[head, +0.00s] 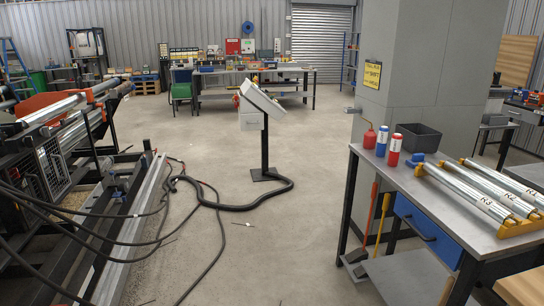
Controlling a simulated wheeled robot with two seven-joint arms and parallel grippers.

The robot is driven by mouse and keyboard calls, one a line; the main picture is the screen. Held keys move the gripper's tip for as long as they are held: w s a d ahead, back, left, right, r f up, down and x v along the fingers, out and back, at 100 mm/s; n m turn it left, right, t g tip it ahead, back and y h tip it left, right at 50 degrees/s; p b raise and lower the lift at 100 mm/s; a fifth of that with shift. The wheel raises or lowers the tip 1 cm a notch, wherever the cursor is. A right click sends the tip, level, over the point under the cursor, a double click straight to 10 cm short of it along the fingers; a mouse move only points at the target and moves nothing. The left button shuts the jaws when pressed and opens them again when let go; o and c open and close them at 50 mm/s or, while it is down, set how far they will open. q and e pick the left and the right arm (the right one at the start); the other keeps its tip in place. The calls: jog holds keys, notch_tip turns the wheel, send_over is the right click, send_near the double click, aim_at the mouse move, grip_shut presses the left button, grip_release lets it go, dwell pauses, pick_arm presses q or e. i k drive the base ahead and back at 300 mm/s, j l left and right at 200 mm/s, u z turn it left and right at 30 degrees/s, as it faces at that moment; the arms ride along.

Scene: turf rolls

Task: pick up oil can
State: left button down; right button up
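A small red oil can (370,138) with a thin spout pointing left stands at the back left corner of the grey workbench (404,182) on the right in the head view. The can looks upright. A blue bottle (381,141) and a red bottle (394,151) with white labels stand just to its right. Neither of my grippers shows in this view.
A dark bin (418,137) and metal rollers (470,192) share the workbench. A grey pillar (400,75) rises behind it. A control stand (264,115) stands mid-floor with a black hose (245,206). Machinery and cables fill the left.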

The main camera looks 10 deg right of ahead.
aim_at(369, 137)
jog(key=i, duration=1.45)
jog(key=i+z, duration=0.2)
jog(key=i, duration=0.25)
jog(key=i+j+z, duration=0.2)
jog(key=i, duration=0.25)
jog(key=i+j+z, duration=0.2)
jog(key=i, duration=0.25)
